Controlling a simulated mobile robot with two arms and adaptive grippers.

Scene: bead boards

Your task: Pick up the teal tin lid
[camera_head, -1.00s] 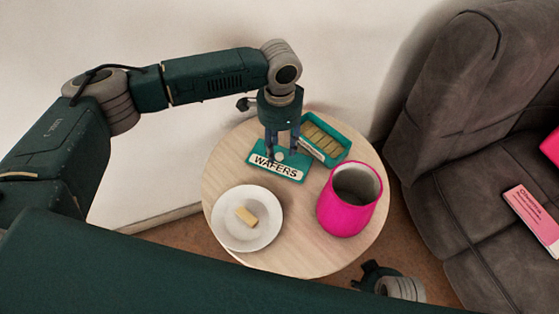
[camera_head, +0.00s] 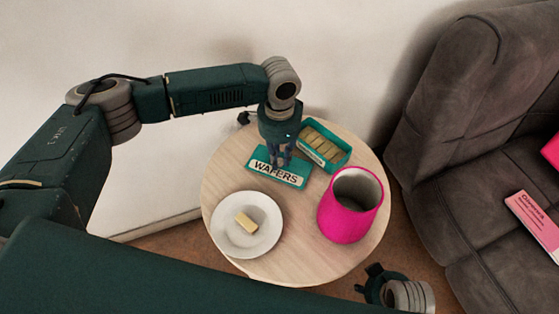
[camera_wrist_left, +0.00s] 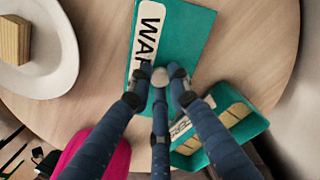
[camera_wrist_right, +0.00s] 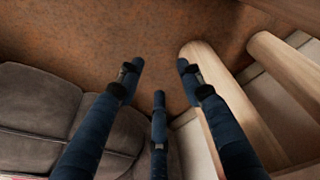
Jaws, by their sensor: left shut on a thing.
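The teal tin lid (camera_head: 292,180), a flat rectangle with a white WAFERS label, lies on the round wooden table. My left gripper (camera_head: 280,162) is right above its middle with the fingers pointing down. In the left wrist view the fingertips (camera_wrist_left: 161,78) are closed around the round knob on the lid (camera_wrist_left: 190,35), covering part of the label. The lid looks to be at table height. My right gripper (camera_wrist_right: 158,72) is open and empty, away from the lid, below the table's right front edge in the head view.
Behind the lid stands the open teal tin (camera_head: 345,158) with wafers in it. A magenta pot (camera_head: 346,222) stands to the right, and a white plate (camera_head: 225,232) with one wafer (camera_head: 245,222) is in front. A grey sofa (camera_head: 425,205) is at the right.

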